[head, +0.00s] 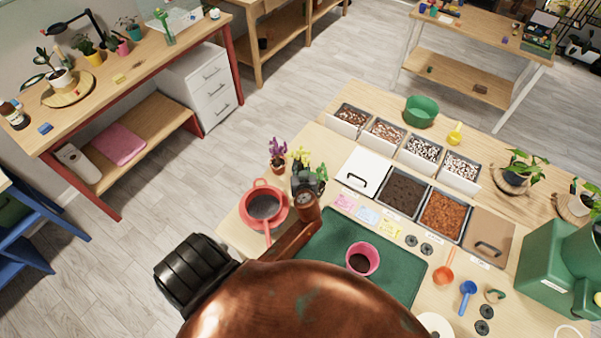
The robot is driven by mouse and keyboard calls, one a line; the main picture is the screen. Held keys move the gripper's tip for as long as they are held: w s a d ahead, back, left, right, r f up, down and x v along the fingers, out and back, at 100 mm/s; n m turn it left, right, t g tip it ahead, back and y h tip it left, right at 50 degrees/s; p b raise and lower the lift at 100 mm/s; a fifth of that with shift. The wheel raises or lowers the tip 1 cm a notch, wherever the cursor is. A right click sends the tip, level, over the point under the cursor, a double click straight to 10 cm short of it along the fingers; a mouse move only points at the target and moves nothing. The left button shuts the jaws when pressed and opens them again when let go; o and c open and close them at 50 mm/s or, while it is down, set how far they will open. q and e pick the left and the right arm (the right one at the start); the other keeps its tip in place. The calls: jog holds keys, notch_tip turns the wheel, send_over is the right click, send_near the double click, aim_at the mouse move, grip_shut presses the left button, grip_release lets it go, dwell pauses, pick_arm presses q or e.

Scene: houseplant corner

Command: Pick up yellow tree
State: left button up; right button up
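The yellow tree (300,156) is a small plant with yellow leaves near the table's far left edge. It stands between a purple plant (278,152) and a green-leaved plant (322,172). My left gripper (306,177) is right at the yellow tree, at the end of a copper-coloured arm that fills the lower middle of the view. The gripper and wrist hide the tree's lower part and its pot. I cannot tell whether the fingers are open or shut, or whether they touch it. My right gripper is not in view.
A red bowl (258,190) stands just left of my wrist. A green mat (320,240) with a pink pot (362,258) lies to the right. Bins of soil and stones (405,190), scoops and a green watering can (550,255) fill the table's right side.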

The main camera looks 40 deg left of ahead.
pick_arm(q)
grip_shut()
jog(key=shift+r, duration=0.2)
notch_tip(320, 180, up, 10)
jog(key=shift+r+p, duration=0.2)
jog(key=shift+p, duration=0.2)
